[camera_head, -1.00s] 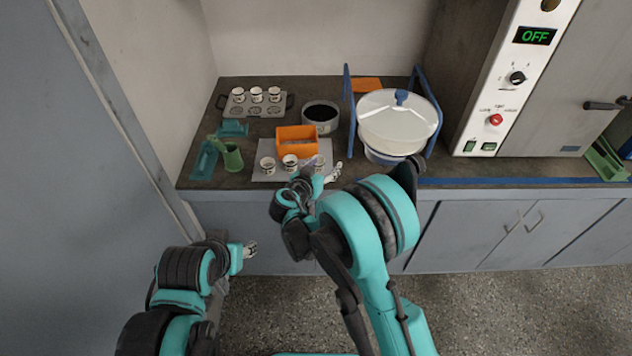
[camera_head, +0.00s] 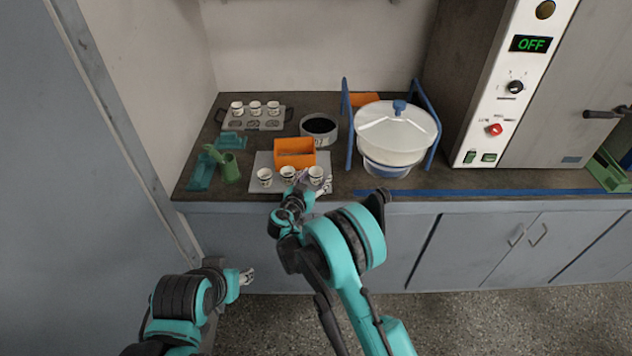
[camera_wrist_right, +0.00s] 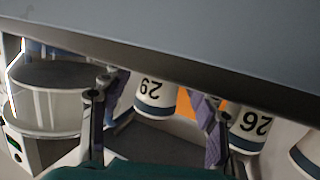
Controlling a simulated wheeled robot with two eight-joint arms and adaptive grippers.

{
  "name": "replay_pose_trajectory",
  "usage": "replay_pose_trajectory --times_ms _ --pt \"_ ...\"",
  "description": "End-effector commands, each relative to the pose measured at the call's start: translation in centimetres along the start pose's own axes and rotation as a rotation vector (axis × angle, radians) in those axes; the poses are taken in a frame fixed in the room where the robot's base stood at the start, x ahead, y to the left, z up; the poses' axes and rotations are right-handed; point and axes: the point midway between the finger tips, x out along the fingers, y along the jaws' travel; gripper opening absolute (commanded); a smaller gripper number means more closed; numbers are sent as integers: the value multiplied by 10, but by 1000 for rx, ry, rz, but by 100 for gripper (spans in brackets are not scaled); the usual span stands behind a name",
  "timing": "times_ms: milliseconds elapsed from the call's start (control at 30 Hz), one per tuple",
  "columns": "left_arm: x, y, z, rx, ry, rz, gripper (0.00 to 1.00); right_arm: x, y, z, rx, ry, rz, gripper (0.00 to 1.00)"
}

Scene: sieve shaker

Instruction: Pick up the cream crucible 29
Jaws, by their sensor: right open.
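The cream crucible 29 (camera_wrist_right: 155,98) shows its number upside down in the right wrist view, with a dark band. In the head view it appears to be the rightmost crucible (camera_head: 316,174) of the front row on the grey mat (camera_head: 258,158). My right gripper (camera_head: 314,184) is open at this crucible. In the wrist view its purple-padded fingers (camera_wrist_right: 155,118) stand on either side of crucible 29; contact cannot be told. My left gripper (camera_head: 246,277) hangs low in front of the counter, its fingers too small to judge.
Crucible 26 (camera_wrist_right: 250,128) stands close beside one right finger. An orange bin (camera_head: 294,158) is behind the row. A white sieve shaker bowl (camera_head: 396,132) with blue posts stands to the right. A rack (camera_head: 270,124) with several crucibles and a black-filled pan (camera_head: 319,128) are farther back.

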Motion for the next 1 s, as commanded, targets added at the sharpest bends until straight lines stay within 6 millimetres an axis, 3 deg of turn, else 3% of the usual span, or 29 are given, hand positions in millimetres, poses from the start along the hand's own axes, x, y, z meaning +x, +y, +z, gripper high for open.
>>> replay_pose_trajectory --times_ms 267,467,633,667,1000 --pt "0 0 0 0 0 0 43 4 0 -1 0 0 0 60" --pt "0 0 0 0 0 0 43 3 0 -1 0 -1 0 7" --pt "0 0 0 0 0 0 43 3 0 -1 0 0 0 5" --pt "0 0 0 0 0 0 43 3 0 -1 0 0 0 0" --pt "-5 0 -4 0 0 0 43 1 0 -12 0 0 0 0"
